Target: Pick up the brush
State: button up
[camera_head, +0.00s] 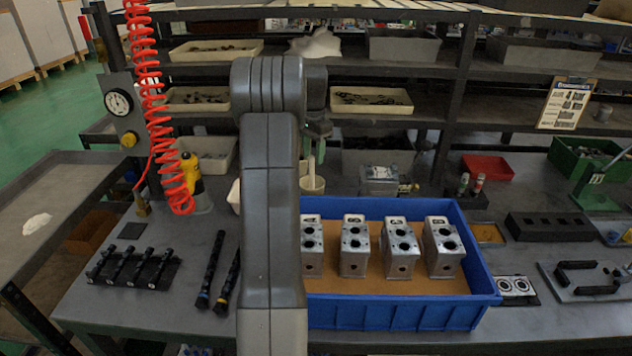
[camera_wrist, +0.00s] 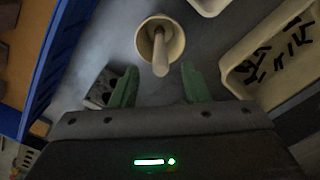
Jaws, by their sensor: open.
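The brush shows as a pale handle (camera_head: 311,168) standing up out of a cream cup (camera_head: 313,186) behind the blue crate. In the wrist view the brush handle (camera_wrist: 160,55) leans inside the round cup (camera_wrist: 143,36), just beyond my fingertips. Its bristles are hidden in the cup. My gripper (camera_wrist: 158,76) is open and empty, with its two green fingers on either side of the handle's line. In the head view my gripper (camera_head: 318,130) is above the cup, partly hidden by my arm.
A blue crate (camera_head: 400,316) with several metal valve blocks stands in front of the cup. A yellow bottle (camera_head: 191,178) stands to the left. Cream trays of dark parts (camera_head: 372,101) sit on the shelf behind. One cream tray (camera_wrist: 240,85) is right of the cup.

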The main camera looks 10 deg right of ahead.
aim_at(312, 171)
jog(key=shift+a+f, duration=0.2)
jog(key=shift+f, duration=0.85)
notch_tip(312, 171, down, 5)
jog(key=shift+r, duration=0.2)
grip_shut()
